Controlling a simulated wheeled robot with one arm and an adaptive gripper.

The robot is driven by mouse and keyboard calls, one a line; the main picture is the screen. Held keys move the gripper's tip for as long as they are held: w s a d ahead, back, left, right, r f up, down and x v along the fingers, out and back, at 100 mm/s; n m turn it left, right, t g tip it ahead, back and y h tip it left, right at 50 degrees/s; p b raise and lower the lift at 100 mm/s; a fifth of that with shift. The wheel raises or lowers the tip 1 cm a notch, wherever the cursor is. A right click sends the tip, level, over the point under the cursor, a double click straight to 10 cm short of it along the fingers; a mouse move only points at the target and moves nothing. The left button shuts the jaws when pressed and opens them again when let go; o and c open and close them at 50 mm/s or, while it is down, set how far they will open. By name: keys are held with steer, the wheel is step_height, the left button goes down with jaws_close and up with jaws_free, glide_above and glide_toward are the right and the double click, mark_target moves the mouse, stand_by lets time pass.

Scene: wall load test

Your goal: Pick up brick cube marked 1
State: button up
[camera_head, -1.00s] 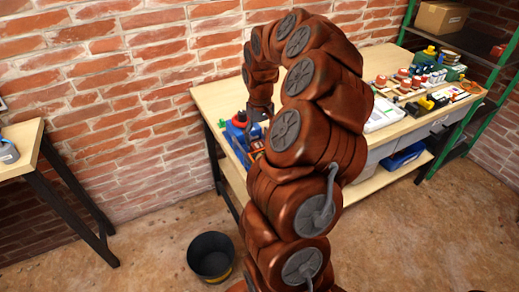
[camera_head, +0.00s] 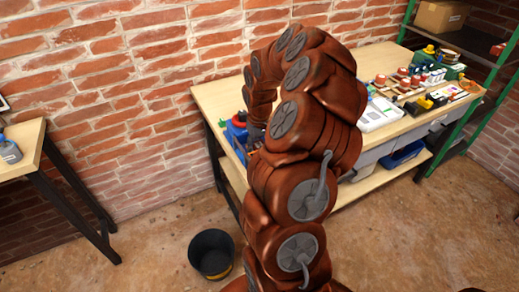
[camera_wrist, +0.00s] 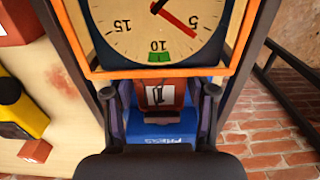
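The brick cube (camera_wrist: 158,94), red-brown with a dark mark on a white label, sits in the wrist view between the two fingers of my gripper (camera_wrist: 160,92). It is below the dial and above the blue base of the test device (camera_wrist: 160,132). The fingers stand apart on either side of the cube, with a gap seeming to show at each side. In the head view my arm hides the cube and most of the gripper; the blue device (camera_head: 236,134) shows at the bench's left end.
A small red block (camera_wrist: 35,151) and a yellow-black tool (camera_wrist: 22,112) lie left on the bench. A black bucket (camera_head: 211,254) stands on the floor. Tools crowd the bench's right side.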

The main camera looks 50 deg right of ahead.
steer(key=c, duration=0.9)
